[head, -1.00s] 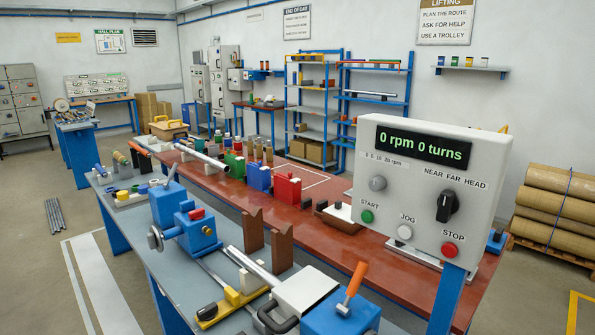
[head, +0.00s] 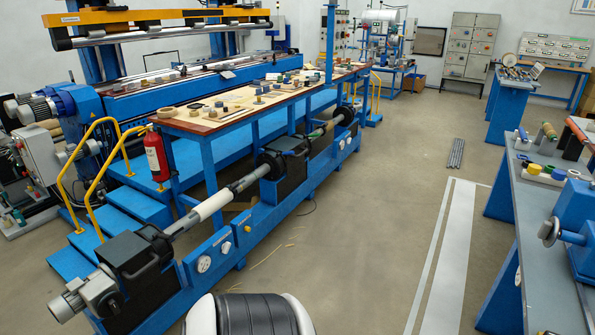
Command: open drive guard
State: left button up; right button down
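No part is marked clearly as the drive guard, and I cannot tell which cover it is. In the head view a long blue machine bed (head: 262,220) runs from bottom left to the middle. It carries a shaft with a white sleeve (head: 213,205). A black housing (head: 140,262) with a handle-like top sits at its near end, beside a grey motor (head: 88,296). A second black housing (head: 283,165) stands further along. Behind, a blue drive housing (head: 77,108) with grey motors (head: 42,106) stands at the left end of the large winder. Neither gripper is in view.
Blue steps (head: 112,212) with yellow handrails (head: 62,178) and a red fire extinguisher (head: 157,156) stand by the bed. A black and white rounded object (head: 250,315) is at the bottom edge. Open floor (head: 375,220) lies between the bed and the grey workbench (head: 537,215).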

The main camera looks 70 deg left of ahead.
aim_at(132, 255)
jog(key=u, duration=3.6)
jog(key=i+j, duration=0.75)
jog(key=i+j+u, duration=0.1)
jog(key=i+j, duration=0.65)
jog(key=i, duration=0.15)
